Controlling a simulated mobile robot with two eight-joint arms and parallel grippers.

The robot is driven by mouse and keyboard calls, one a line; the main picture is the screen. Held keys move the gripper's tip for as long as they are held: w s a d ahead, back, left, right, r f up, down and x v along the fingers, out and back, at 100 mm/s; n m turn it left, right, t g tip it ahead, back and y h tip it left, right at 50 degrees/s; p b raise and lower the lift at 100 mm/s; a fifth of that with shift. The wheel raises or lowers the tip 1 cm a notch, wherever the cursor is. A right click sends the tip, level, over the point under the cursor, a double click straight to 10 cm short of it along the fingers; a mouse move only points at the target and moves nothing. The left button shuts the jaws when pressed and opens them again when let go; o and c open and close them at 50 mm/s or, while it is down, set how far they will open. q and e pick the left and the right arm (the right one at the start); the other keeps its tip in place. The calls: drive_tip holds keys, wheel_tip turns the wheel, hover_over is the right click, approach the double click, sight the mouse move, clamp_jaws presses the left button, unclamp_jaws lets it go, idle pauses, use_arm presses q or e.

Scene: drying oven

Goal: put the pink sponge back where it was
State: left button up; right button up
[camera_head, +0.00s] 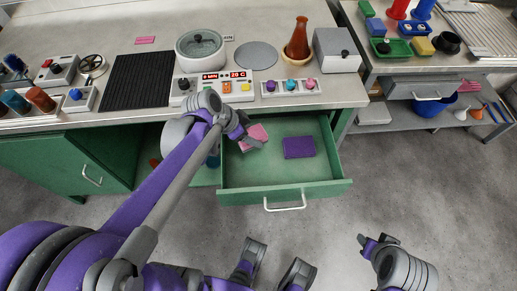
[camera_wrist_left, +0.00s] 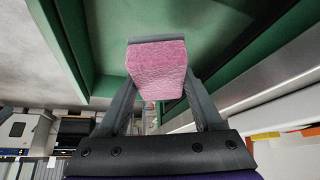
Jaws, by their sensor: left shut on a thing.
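The pink sponge (camera_head: 257,133) is in the jaws of my left gripper (camera_head: 250,141), over the left part of the open green drawer (camera_head: 285,190). In the left wrist view the sponge (camera_wrist_left: 157,68) sits between the two fingertips of the left gripper (camera_wrist_left: 160,80), which is shut on it. Green drawer surfaces (camera_wrist_left: 205,30) show behind it. I cannot tell whether the sponge touches the drawer floor. My right gripper (camera_head: 369,242) is low at the right, apart from the drawer; its jaw opening is unclear.
A purple flat block (camera_head: 298,147) lies in the drawer, to the right of the sponge. A green cabinet (camera_head: 55,160) stands left.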

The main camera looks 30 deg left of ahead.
use_arm(q)
drive_tip(key=b, duration=0.4)
approach(256, 150)
drive_tip(key=d+f, duration=0.4)
drive_tip(key=shift+s, duration=0.3)
drive_tip(key=w, duration=0.1)
drive_tip(key=w+a, duration=0.2)
drive_tip(key=shift+w+a+f+b, duration=0.1)
drive_tip(key=shift+w+f+b, duration=0.1)
drive_tip(key=shift+f+b, duration=0.15)
drive_tip(key=shift+f, duration=0.2)
drive_tip(key=shift+f, duration=0.2)
drive_tip(key=o, duration=1.4)
drive_tip(key=shift+r, duration=0.1)
drive_tip(key=shift+o, duration=0.2)
drive_tip(key=shift+r, duration=0.1)
